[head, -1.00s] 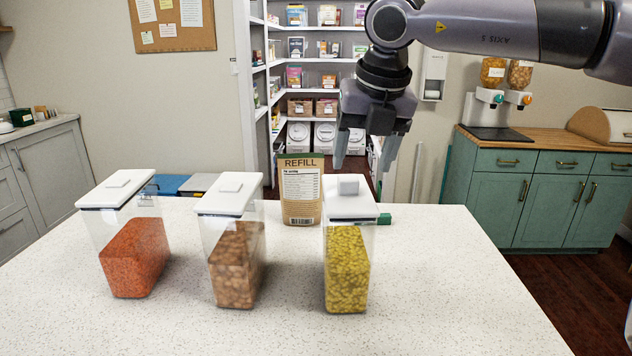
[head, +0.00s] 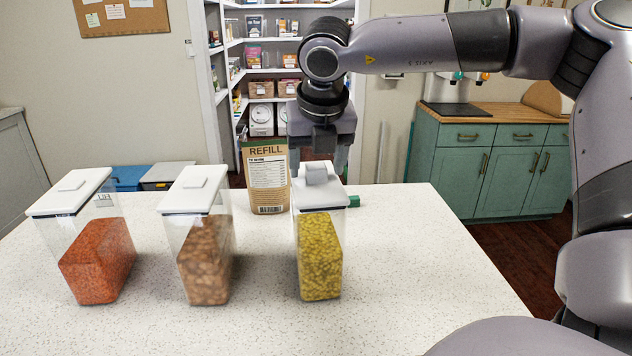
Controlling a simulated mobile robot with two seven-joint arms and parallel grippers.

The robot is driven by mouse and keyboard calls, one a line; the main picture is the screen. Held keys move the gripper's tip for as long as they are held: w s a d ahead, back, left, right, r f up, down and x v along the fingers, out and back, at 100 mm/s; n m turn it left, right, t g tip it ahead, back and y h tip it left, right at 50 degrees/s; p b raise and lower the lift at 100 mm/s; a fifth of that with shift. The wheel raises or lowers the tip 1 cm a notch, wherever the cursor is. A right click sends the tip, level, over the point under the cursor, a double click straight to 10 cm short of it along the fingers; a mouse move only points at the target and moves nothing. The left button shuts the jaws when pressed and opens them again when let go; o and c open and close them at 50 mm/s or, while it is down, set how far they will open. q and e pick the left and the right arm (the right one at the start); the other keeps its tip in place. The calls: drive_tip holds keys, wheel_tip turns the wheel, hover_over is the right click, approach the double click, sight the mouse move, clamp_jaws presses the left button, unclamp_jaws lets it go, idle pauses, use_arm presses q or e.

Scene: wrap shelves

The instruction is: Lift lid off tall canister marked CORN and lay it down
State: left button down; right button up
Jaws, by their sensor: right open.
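Three clear canisters with white lids stand in a row on the counter. The right canister (head: 319,255) holds yellow kernels; no CORN marking is readable on it. Its white lid (head: 331,196) is on, with a small block-shaped knob (head: 316,175) on top. My right gripper (head: 318,166) is over this lid, pointing down and open, with its fingers on either side of the knob. I cannot tell whether they touch it. The middle canister (head: 205,260) holds brown pieces, and the left canister (head: 97,260) holds orange-red pieces. My left gripper is not in view.
A brown REFILL pouch (head: 267,180) stands just behind and left of the right canister. A small green object (head: 354,201) lies behind it to the right. The speckled white counter (head: 420,270) is clear in front and to the right.

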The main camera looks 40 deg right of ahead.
drive_tip(key=c, duration=1.2)
drive_tip(key=shift+r, duration=0.15)
drive_tip(key=shift+r, duration=0.65)
drive_tip(key=shift+r+p, duration=1.05)
drive_tip(key=shift+r, duration=9.95)
